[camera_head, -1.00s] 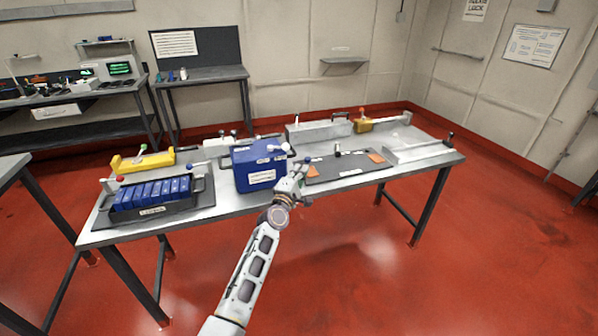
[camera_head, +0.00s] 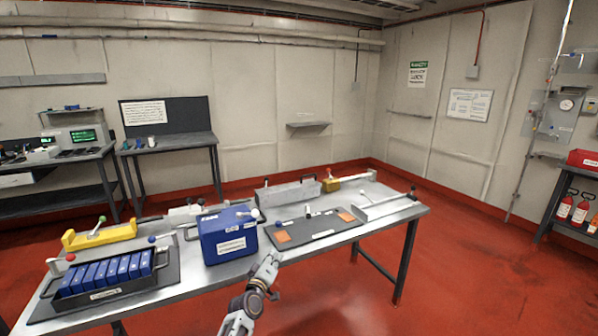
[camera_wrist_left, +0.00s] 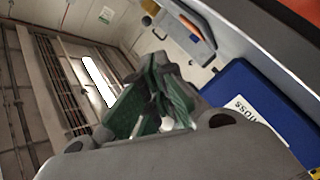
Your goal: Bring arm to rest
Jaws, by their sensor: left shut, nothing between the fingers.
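My left gripper (camera_head: 272,257) is at the front edge of the main table, just right of and below the blue box. It is shut and empty. In the left wrist view its fingers (camera_wrist_left: 160,95) show dark green and close together. The blue box (camera_head: 228,243) stands on the table with a white label, and it also shows at the right of the left wrist view (camera_wrist_left: 245,88). My right gripper is not in view.
A dark tray (camera_head: 170,277) of several blue batteries and a yellow tool (camera_head: 100,237) are on the table's left. A dark mat (camera_head: 312,229) with orange patches lies right of the box. Red floor (camera_head: 460,290) is clear to the right.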

